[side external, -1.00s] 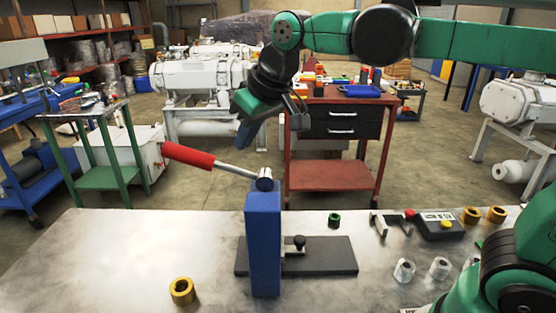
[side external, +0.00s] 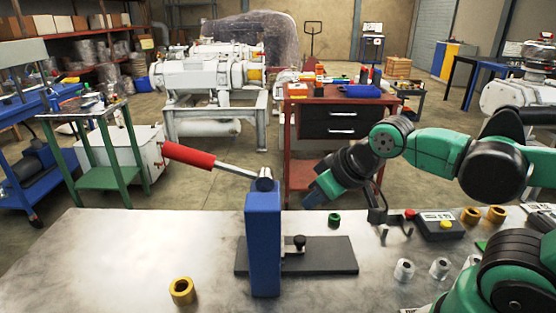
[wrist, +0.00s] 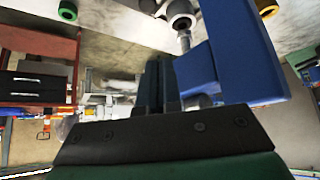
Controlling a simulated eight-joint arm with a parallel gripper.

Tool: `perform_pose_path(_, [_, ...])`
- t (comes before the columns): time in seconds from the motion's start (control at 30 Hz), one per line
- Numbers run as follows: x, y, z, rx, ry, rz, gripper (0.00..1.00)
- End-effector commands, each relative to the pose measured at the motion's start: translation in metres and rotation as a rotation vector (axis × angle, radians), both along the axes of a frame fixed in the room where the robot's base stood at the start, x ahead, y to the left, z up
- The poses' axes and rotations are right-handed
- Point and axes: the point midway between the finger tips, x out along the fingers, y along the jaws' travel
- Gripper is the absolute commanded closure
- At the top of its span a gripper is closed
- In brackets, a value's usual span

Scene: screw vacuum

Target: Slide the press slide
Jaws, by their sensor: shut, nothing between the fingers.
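The press is a blue upright column (side external: 263,245) on a dark base plate (side external: 335,256), with a red-handled lever (side external: 189,155) raised at the upper left. The press slide (side external: 293,250), a small light block with a black knob (side external: 299,241), sits on the plate just right of the column. My gripper (side external: 314,197) is shut and empty, above and slightly right of the knob, apart from it and pointing down-left. In the wrist view, the shut dark-blue fingers (wrist: 159,84) are left of the blue column (wrist: 240,45). I cannot surely make out the slide there.
A green ring (side external: 334,219) lies behind the plate. A yellow ring (side external: 182,290) lies front left. Metal cylinders (side external: 404,269), more yellow rings (side external: 470,215) and a control box (side external: 440,225) stand right.

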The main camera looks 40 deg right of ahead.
Motion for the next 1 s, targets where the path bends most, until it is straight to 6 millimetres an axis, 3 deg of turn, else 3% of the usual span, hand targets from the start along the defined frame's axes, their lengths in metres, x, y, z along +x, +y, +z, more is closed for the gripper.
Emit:
perform_pose_path(0.63, [0.001, -0.005, -0.003, -0.015, 0.042, 0.045, 1.0])
perform_pose_path(0.77, [0.002, -0.015, -0.01, -0.03, 0.142, 0.207, 1.0])
perform_pose_path(1.0, [0.007, -0.037, -0.022, 0.024, 0.156, 0.726, 1.0])
